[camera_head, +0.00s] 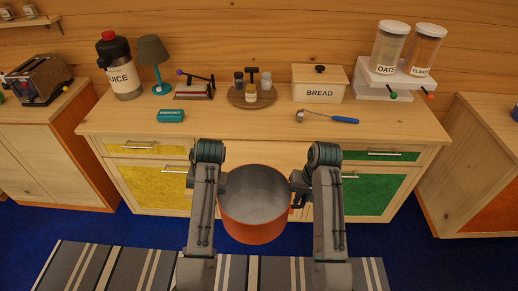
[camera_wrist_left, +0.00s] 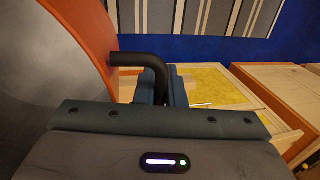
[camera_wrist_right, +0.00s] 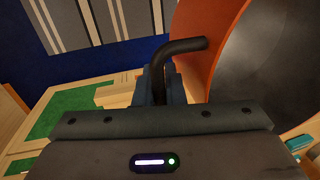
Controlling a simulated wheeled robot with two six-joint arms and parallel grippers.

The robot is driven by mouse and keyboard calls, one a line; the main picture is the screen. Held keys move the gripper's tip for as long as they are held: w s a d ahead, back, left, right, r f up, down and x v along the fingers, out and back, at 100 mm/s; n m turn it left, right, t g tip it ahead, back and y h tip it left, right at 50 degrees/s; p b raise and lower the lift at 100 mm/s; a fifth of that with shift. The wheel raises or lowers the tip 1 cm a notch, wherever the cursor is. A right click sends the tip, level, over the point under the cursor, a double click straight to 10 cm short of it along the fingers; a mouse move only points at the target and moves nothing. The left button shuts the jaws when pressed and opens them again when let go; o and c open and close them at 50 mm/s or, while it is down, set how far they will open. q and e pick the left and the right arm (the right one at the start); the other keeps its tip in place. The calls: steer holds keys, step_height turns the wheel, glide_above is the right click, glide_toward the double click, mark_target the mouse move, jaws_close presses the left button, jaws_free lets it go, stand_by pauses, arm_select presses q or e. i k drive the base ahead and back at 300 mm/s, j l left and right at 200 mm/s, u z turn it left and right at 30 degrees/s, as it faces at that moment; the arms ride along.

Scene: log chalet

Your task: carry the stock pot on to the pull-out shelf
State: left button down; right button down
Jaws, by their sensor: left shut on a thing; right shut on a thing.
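The orange stock pot (camera_head: 253,231), grey inside, hangs upright in front of the middle cabinet, over the floor, in the head view. Its orange wall also shows in the left wrist view (camera_wrist_left: 88,35) and right wrist view (camera_wrist_right: 208,40). My left gripper (camera_head: 221,184) is shut on its left black handle (camera_wrist_left: 138,59). My right gripper (camera_head: 297,185) is shut on its right black handle (camera_wrist_right: 186,45). A light wooden surface (camera_head: 262,154) shows below the counter edge, between my arms. I cannot tell whether it is the pull-out shelf or a cabinet front; the pot and arms hide part of it.
Yellow fronts (camera_head: 155,185) and green fronts (camera_head: 372,195) flank the middle. A striped rug (camera_head: 115,268) lies on the blue floor.

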mark_target(258, 162)
steer(key=i, duration=0.95)
